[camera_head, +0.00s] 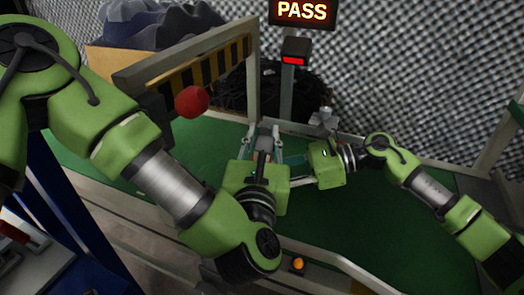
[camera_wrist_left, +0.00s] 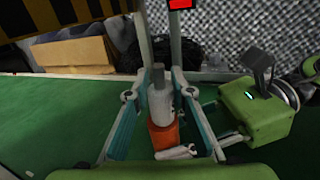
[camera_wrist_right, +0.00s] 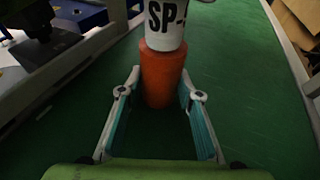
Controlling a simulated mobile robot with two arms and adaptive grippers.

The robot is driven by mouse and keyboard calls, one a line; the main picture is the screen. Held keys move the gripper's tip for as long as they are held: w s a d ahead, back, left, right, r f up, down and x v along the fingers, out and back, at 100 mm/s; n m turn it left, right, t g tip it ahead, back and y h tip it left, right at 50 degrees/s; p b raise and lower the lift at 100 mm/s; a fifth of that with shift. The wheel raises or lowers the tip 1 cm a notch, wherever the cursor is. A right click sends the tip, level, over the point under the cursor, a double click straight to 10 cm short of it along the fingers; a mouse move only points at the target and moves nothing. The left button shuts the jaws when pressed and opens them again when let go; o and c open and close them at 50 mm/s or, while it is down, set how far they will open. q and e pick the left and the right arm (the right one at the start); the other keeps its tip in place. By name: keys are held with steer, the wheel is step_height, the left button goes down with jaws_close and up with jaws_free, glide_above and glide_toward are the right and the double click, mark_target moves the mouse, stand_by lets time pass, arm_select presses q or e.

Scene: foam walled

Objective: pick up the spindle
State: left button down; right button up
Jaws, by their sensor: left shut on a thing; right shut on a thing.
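The spindle shows in the left wrist view (camera_wrist_left: 161,106) with a grey tip, a white body and an orange lower part. In the right wrist view (camera_wrist_right: 161,75) its white part bears dark "SP" lettering above the orange part. My left gripper (camera_head: 264,133) is shut on the spindle, with its fingers either side of the white upper part. My right gripper (camera_wrist_right: 160,80) comes in from the right and is shut on the orange part. In the head view the left gripper and forearm hide most of the spindle.
A green belt (camera_head: 390,205) runs beneath, with free room on both sides. A yellow-black striped gate (camera_head: 190,75) with a red ball (camera_head: 191,101) stands behind left. A post carries a red-lit box (camera_head: 295,52) and a PASS sign (camera_head: 302,11). An orange button (camera_head: 298,263) is at the front rail.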

arm_select(q)
step_height(320, 180, up, 10)
stand_by(0.6)
arm_select(e)
steer(key=o, duration=0.9)
steer(key=v, duration=1.2)
steer(key=shift+a, duration=0.1)
